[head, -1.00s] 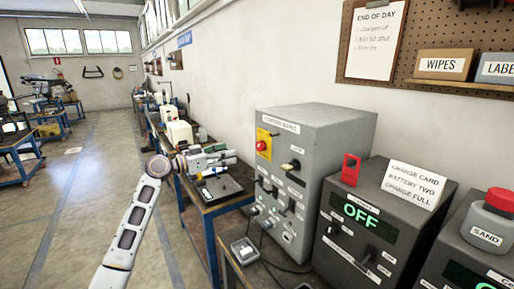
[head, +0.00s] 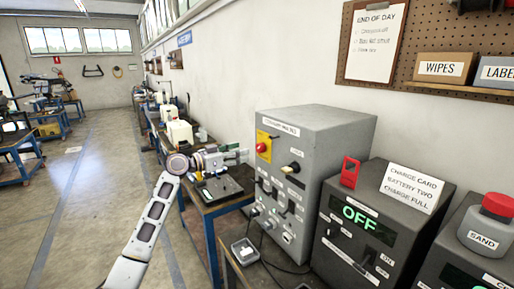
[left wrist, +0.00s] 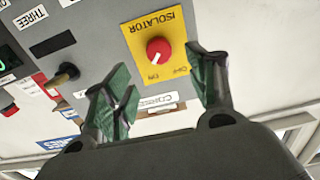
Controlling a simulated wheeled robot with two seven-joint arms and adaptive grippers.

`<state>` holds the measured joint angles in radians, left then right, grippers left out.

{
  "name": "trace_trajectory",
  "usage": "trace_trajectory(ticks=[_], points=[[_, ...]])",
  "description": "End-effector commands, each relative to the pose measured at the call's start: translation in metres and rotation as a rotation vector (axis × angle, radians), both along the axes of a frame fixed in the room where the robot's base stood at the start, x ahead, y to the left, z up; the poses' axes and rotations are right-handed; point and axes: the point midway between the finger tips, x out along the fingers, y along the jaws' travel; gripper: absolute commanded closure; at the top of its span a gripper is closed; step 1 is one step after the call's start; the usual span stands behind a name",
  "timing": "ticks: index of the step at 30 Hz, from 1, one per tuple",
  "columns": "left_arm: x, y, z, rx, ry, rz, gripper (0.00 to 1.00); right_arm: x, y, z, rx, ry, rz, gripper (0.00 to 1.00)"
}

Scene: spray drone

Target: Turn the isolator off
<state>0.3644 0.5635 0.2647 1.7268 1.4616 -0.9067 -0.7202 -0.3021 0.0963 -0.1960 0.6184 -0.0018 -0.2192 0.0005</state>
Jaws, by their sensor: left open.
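The isolator is a round red knob (left wrist: 159,51) on a yellow plate (left wrist: 141,30) marked ISOLATOR, ON and OFF, upside down in the left wrist view. A small pale mark on the knob seems to point nearer to ON. In the head view the red knob (head: 262,148) is on the upper left of the grey cabinet's front (head: 285,190). My left gripper (head: 243,156) is open and empty, just left of that front. In the left wrist view its green-padded fingers (left wrist: 161,78) stand on either side of the knob, apparently short of it. My right gripper is not in view.
A black-and-brass switch (left wrist: 65,75) sits beside the isolator plate. Dark charger boxes, one reading OFF (head: 362,217), stand to the right of the cabinet.

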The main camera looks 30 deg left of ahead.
Motion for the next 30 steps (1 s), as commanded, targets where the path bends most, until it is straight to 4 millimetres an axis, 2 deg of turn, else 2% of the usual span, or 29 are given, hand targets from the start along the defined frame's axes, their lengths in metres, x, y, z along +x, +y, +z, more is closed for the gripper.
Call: trace_trajectory(ticks=[11, 18, 23, 30], points=[[0.038, -0.022, 0.002, -0.003, -0.001, 0.001, 0.42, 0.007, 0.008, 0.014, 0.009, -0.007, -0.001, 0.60], [0.060, -0.035, 0.001, -0.003, 0.002, -0.001, 0.42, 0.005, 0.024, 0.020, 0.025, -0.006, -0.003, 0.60], [0.069, -0.040, 0.001, 0.000, 0.000, 0.001, 0.42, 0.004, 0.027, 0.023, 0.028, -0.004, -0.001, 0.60], [0.073, -0.043, 0.000, 0.001, 0.001, 0.001, 0.42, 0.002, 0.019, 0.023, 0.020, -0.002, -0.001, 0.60]])
